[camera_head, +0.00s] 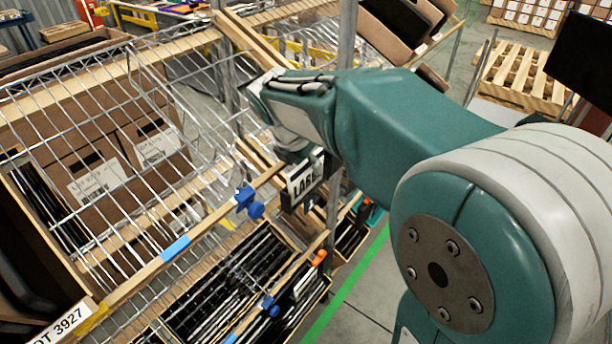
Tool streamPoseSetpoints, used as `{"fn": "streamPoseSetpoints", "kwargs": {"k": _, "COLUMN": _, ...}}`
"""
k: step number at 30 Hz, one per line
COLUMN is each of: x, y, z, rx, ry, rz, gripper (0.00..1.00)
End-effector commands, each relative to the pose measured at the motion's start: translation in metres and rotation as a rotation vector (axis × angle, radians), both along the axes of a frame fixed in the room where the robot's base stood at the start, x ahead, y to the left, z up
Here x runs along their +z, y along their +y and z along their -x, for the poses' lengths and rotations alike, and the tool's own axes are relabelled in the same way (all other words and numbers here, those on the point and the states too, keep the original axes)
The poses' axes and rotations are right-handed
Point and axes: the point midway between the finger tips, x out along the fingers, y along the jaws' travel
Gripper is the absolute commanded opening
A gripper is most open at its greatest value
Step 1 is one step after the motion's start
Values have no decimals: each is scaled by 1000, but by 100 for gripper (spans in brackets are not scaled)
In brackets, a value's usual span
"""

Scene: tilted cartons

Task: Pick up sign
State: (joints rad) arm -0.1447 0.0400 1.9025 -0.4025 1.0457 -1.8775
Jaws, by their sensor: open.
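A small dark sign (304,178) with a white face and partly hidden black lettering that starts "LAB" stands at the front wooden edge of the wire shelf, near the middle of the view. My gripper (293,156) is at the end of my teal and white arm, just above the sign's upper left. It is open. Its fingers are mostly hidden by the wrist, and I cannot tell whether they touch the sign. The sign's upper part is partly covered by my arm.
The wire rack shelf (184,248) has a wooden front edge with blue clamps (248,203). Cardboard cartons (97,180) stand behind the wire at left. Bins of dark flat items (235,280) sit below. Clear floor with a green line (345,290) lies to the right.

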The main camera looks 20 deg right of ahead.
Motion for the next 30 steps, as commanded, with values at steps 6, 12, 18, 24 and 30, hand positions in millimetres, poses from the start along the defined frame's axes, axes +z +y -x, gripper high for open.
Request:
{"fn": "streamPoseSetpoints", "kwargs": {"k": 6, "x": -2, "y": 0, "z": 0, "rx": 0, "ry": 0, "rz": 0, "gripper": 54}}
{"fn": "streamPoseSetpoints", "kwargs": {"k": 12, "x": -4, "y": 0, "z": 0, "rx": 0, "ry": -1, "rz": -1, "gripper": 54}}
{"fn": "streamPoseSetpoints", "kwargs": {"k": 18, "x": -5, "y": 0, "z": 0, "rx": 0, "ry": -1, "rz": -1, "gripper": 54}}
{"fn": "streamPoseSetpoints", "kwargs": {"k": 24, "x": -5, "y": 0, "z": 0, "rx": 0, "ry": 0, "rz": 0, "gripper": 1}}
{"fn": "streamPoseSetpoints", "kwargs": {"k": 30, "x": -5, "y": 0, "z": 0, "rx": 0, "ry": 0, "rz": 0, "gripper": 0}}
